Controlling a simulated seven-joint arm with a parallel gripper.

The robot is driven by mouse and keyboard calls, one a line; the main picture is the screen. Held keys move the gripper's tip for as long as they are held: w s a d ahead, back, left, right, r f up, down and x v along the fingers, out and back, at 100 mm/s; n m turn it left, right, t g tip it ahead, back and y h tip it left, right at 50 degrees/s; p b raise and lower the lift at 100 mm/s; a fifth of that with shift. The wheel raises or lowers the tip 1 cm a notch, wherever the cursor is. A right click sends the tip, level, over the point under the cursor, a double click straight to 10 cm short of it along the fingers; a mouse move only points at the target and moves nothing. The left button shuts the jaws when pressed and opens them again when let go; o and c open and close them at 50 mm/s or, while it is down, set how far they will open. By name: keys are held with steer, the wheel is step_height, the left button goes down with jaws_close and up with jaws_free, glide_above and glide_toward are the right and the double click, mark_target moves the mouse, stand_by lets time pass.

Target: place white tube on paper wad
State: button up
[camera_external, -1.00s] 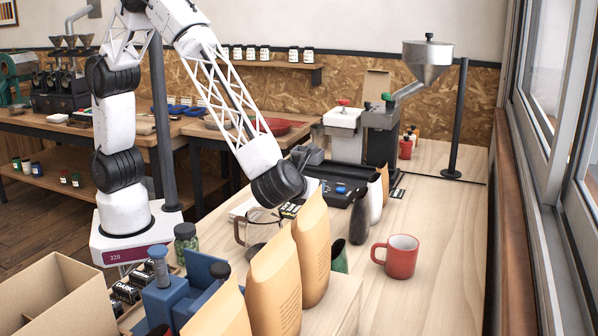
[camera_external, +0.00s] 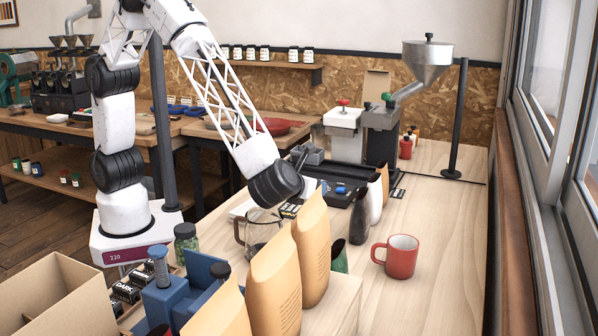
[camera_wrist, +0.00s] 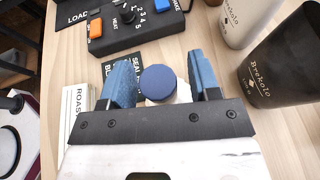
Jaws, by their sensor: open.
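In the wrist view, my gripper (camera_wrist: 160,77) is open, with one blue finger on each side of a round dark-blue cap (camera_wrist: 158,84). A white body (camera_wrist: 181,94) shows just below and beside the cap; it looks like the white tube, seen from above and mostly hidden by the cap and gripper. I cannot tell whether the fingers touch it. In the external view, my black wrist is above the table behind the tan bags, and the fingers are hidden. I cannot make out the paper wad in either view.
A black heat sealer (camera_wrist: 125,28) with orange and blue switches lies just beyond the gripper. A dark bag (camera_wrist: 285,65) and a white bag (camera_wrist: 240,20) stand to its right. Tan bags (camera_external: 312,250), a glass carafe (camera_external: 262,228) and a red mug (camera_external: 400,258) are nearby.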

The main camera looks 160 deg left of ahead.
steer(key=v, duration=1.1)
steer(key=shift+s+r, duration=0.1)
stand_by(0.7)
steer(key=s+d+r+n+t+h, duration=0.2)
steer(key=s+d+r, duration=0.1)
steer(key=d, duration=0.4)
steer(key=s+d+r+n+t+h, duration=0.1)
steer(key=s+d+r, duration=0.2)
steer(key=d, duration=0.5)
steer(key=s+d+r+n+t+h, duration=0.2)
steer(key=s+d+r, duration=0.15)
steer(key=d, duration=0.35)
steer(key=s+d+r+n+t+h, duration=0.1)
steer(key=s+d+n+t+h, duration=0.1)
steer(key=s+d, duration=0.6)
steer(key=s+d+r+n+t+h, duration=0.1)
steer(key=s+d+n+t+h, duration=0.2)
steer(key=s+d, duration=0.6)
steer(key=d+h, duration=0.1)
steer(key=d, duration=0.4)
steer(key=shift+s+n+t, duration=0.25)
steer(key=shift+n+t, duration=0.05)
